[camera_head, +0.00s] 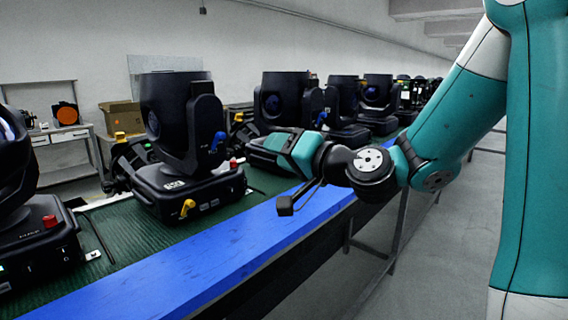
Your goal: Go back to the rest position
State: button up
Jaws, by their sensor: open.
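My teal and black arm reaches in from the right, over the blue edge of the bench. My gripper (264,150) points left, in front of the second black par can along the row. Its fingers are small and dark against the dark lights, and I see nothing held in it. The nearest whole par can (184,145) stands upright on its base just left of my gripper, seemingly apart from it. Another par can (284,98) stands behind my gripper, which partly hides its base.
A long bench with a green top and blue edge (225,262) carries several par cans into the distance. One par can (28,225) is cut off at the left. A cardboard box (121,117) and a side table (62,136) stand behind. The grey floor (440,265) at right is open.

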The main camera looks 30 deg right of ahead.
jog(key=shift+s, duration=0.2)
dwell(0.4)
jog(key=s+a+f+n+g+y+p, duration=0.2)
jog(key=s+a+f+n+g+y, duration=0.25)
jog(key=s+a+n+g, duration=0.75)
jog(key=s+f+g+h, duration=0.1)
jog(key=s+g+h, duration=0.1)
jog(key=s, duration=0.3)
jog(key=s+a+f+n+g+h+p, duration=0.1)
jog(key=s+f+g+h, duration=0.1)
jog(key=s, duration=0.4)
jog(key=shift+g+h, duration=0.6)
jog(key=shift+h, duration=0.35)
jog(key=shift+f, duration=0.1)
